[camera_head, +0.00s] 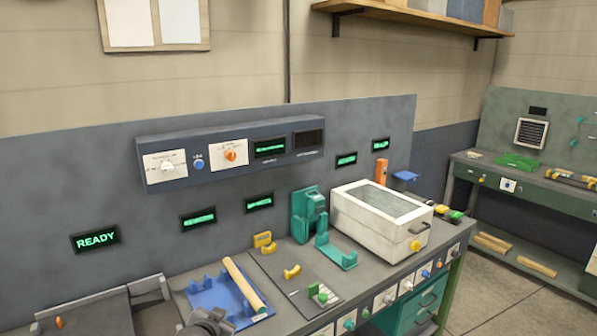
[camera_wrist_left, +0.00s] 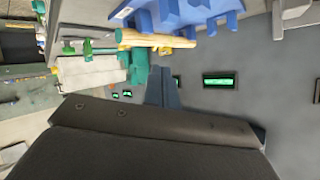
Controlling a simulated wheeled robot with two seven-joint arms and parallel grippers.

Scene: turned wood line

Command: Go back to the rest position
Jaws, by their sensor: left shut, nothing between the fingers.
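My left gripper (camera_wrist_left: 163,88) shows in the left wrist view as two dark fingers closed together, with nothing between them. In the head view a dark grey part of my left arm shows at the bottom edge, in front of the blue rack (camera_head: 205,297). A pale wooden rod (camera_head: 244,285) lies on the right side of that rack. The rack (camera_wrist_left: 185,12) and rod (camera_wrist_left: 150,38) also show at the top of the left wrist view, which looks upside down. The fingers appear clear of both. My right gripper is not in view.
A white box with a glass lid (camera_head: 375,246) and a teal fixture (camera_head: 308,215) stand farther right on the bench. A dark control panel (camera_head: 235,155) juts from the back wall above. A grey tray (camera_head: 95,310) is at the left. A lit sign (camera_head: 96,238) reads READY.

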